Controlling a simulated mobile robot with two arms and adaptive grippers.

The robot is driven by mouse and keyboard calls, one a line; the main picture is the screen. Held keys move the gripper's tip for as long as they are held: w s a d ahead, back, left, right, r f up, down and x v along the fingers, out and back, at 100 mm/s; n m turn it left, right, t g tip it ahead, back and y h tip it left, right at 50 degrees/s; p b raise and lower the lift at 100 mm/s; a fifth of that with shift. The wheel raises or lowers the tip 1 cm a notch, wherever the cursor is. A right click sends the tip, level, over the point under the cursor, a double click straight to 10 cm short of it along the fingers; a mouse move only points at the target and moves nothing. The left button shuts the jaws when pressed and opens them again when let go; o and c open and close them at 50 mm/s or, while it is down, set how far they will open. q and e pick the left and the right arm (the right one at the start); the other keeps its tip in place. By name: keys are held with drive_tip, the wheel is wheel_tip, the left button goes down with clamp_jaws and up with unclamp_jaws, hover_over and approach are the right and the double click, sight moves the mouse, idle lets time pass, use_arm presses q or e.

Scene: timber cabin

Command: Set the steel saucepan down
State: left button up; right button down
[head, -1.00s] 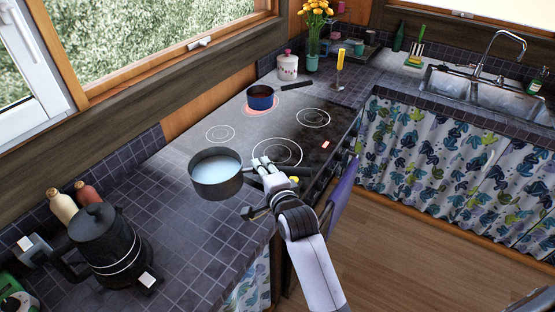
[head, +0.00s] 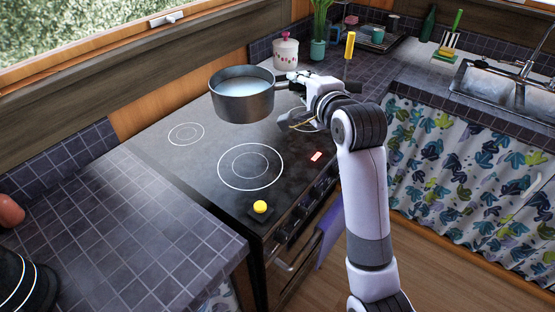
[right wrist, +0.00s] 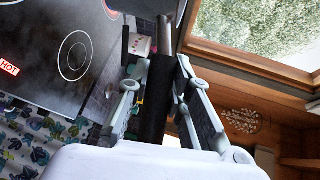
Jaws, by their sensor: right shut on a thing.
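The steel saucepan (head: 245,108), holding a pale liquid, is level and appears raised over the back part of the black stovetop (head: 215,165). My right gripper (head: 284,82) is shut on its handle; the right wrist view shows the dark handle (right wrist: 156,110) between the two fingers. The large front ring (head: 250,166) and the small left ring (head: 186,134) are bare. Another ring is partly hidden under my right arm. The rear of the stovetop, behind the saucepan, is hidden. My left gripper is out of view.
A red light (head: 316,156) glows on the stovetop, reading HOT in the wrist view. A white canister (head: 285,54) stands behind. The tiled counter (head: 130,225) at left has clear room.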

drive_tip(key=shift+f+p, duration=0.5)
drive_tip(key=shift+f, duration=9)
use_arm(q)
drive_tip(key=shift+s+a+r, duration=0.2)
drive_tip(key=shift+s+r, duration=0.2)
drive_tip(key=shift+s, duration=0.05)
use_arm(e)
drive_tip(key=c, duration=1.9)
unclamp_jaws()
drive_tip(key=shift+s+f, duration=0.1)
drive_tip(key=shift+f, duration=0.25)
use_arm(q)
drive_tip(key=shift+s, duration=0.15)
use_arm(e)
drive_tip(key=o, duration=0.4)
drive_tip(key=shift+o, duration=0.2)
